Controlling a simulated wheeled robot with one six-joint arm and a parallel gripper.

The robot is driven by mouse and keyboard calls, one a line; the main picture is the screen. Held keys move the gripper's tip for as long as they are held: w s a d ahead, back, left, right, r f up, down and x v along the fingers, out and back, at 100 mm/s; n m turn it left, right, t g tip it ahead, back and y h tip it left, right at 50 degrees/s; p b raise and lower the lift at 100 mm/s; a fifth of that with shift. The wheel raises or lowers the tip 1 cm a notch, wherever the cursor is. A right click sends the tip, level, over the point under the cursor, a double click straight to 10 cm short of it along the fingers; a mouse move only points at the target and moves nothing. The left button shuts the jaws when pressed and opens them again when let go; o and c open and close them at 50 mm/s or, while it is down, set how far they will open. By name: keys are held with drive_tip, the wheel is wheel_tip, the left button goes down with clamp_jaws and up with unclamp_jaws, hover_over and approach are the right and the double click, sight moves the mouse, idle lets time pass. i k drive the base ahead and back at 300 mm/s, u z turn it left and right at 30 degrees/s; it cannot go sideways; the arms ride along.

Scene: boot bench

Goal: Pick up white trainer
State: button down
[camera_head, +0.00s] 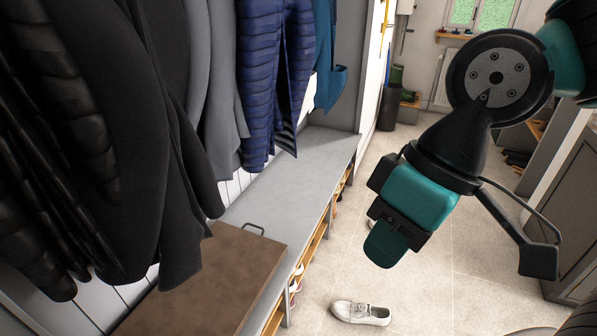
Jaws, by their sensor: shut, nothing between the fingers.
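A white trainer (361,313) lies on the tiled floor at the bottom middle, beside the bench, with its sole down and its length roughly across the picture. My gripper (385,246) hangs above the floor, higher in the picture than the trainer and apart from it. Its teal fingers are together and nothing shows between them. A small part of a pale object shows at the left edge of the gripper; the gripper hides the rest.
A grey bench (300,165) with shoe shelves runs along the left, with a brown lidded box (215,280) on it. Dark coats and a blue puffer jacket (270,75) hang above. Grey cabinets (560,200) stand at the right. The tiled floor between is mostly clear.

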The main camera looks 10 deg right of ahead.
sight(346, 311)
drive_tip(key=z, duration=0.45)
drive_tip(key=k, duration=0.55)
drive_tip(key=z, duration=0.85)
drive_tip(key=i, duration=1.1)
drive_tip(key=u, duration=0.9)
drive_tip(key=i, duration=0.35)
drive_tip(key=u, duration=0.35)
